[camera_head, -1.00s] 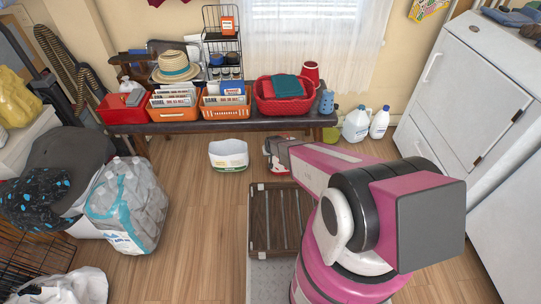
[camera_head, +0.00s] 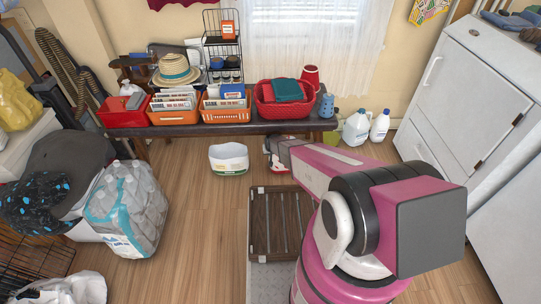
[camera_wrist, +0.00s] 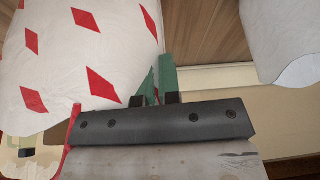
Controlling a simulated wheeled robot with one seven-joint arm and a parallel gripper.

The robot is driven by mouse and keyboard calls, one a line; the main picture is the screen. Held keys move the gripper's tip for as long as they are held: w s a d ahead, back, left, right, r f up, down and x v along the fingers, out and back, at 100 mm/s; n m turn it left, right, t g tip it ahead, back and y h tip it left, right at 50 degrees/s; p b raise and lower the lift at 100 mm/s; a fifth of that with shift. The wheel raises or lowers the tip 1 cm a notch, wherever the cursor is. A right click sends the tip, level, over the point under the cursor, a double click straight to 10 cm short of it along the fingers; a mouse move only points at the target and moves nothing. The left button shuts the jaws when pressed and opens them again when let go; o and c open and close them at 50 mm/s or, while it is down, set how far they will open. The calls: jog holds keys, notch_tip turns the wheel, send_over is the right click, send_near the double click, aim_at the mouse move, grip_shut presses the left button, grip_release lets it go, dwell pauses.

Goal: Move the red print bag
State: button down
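The red print bag (camera_wrist: 85,55) is white with red diamonds and fills the upper left of the wrist view. Its right edge runs down to my fingers. My gripper (camera_wrist: 158,82) has green fingers that stand almost together, with a thin sliver of red and white between them, so it looks shut on the bag's edge. In the head view my gripper (camera_head: 284,152) is low in front of the bench, with a small red and white part of the bag (camera_head: 268,146) at its tip. My arm hides much of the bag there.
A white container (camera_head: 228,158) stands on the floor just left of my gripper. A dark bench (camera_head: 160,130) with baskets stands behind. White jugs (camera_head: 357,127) stand to the right, a brown slatted item (camera_head: 260,225) lies in front, and a bottle pack (camera_head: 128,208) is at left.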

jog(key=c, duration=1.2)
grip_release()
jog(key=shift+c, duration=0.2)
